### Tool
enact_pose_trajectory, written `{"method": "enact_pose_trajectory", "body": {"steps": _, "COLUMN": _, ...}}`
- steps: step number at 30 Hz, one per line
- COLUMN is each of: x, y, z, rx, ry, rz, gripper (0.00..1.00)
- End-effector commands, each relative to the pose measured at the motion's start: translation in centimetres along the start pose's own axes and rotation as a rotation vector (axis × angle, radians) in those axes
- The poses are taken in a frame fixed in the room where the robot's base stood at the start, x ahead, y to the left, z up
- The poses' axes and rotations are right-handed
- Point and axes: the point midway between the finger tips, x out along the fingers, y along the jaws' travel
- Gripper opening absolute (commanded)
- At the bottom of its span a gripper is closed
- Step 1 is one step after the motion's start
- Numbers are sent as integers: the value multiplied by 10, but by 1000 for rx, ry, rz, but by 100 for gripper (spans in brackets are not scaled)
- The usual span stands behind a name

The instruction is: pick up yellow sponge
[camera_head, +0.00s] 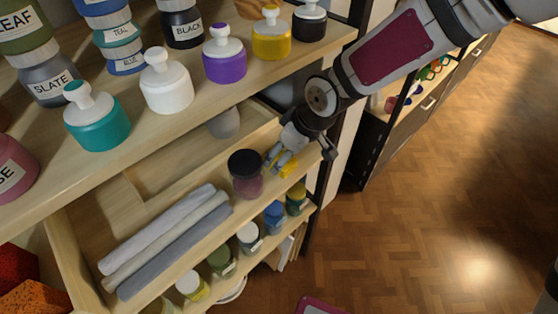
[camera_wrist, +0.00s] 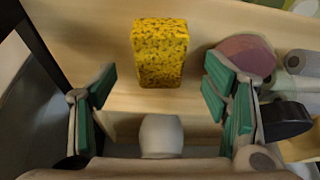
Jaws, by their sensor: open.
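The yellow sponge (camera_wrist: 160,52) is a speckled block on a light wooden shelf, in the upper middle of the wrist view. In the head view the sponge (camera_head: 289,168) shows as a small yellow patch, partly hidden behind my gripper (camera_head: 277,162). In the wrist view my gripper (camera_wrist: 158,92) has its two green-padded fingers wide apart, one at each side. The sponge lies ahead of the fingers and in line with the gap between them. Nothing is held.
A dark-lidded jar (camera_head: 246,174) stands close to the left of my gripper. Rolled cloths (camera_head: 165,240) lie further left on the shelf. Several jars (camera_head: 224,53) stand on the shelf above, and small jars (camera_head: 249,238) on the one below. The floor (camera_head: 430,200) at right is clear.

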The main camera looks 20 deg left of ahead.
Motion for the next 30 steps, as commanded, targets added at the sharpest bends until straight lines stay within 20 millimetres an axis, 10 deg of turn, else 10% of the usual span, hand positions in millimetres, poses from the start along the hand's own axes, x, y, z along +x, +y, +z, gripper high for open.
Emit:
{"method": "enact_pose_trajectory", "body": {"steps": 15, "x": 34, "y": 0, "z": -2, "rx": 0, "ry": 0, "rz": 0, "gripper": 69}}
{"method": "enact_pose_trajectory", "body": {"steps": 21, "x": 34, "y": 0, "z": -2, "rx": 0, "ry": 0, "rz": 0, "gripper": 28}}
{"method": "enact_pose_trajectory", "body": {"steps": 30, "x": 34, "y": 0, "z": -2, "rx": 0, "ry": -1, "rz": 0, "gripper": 26}}
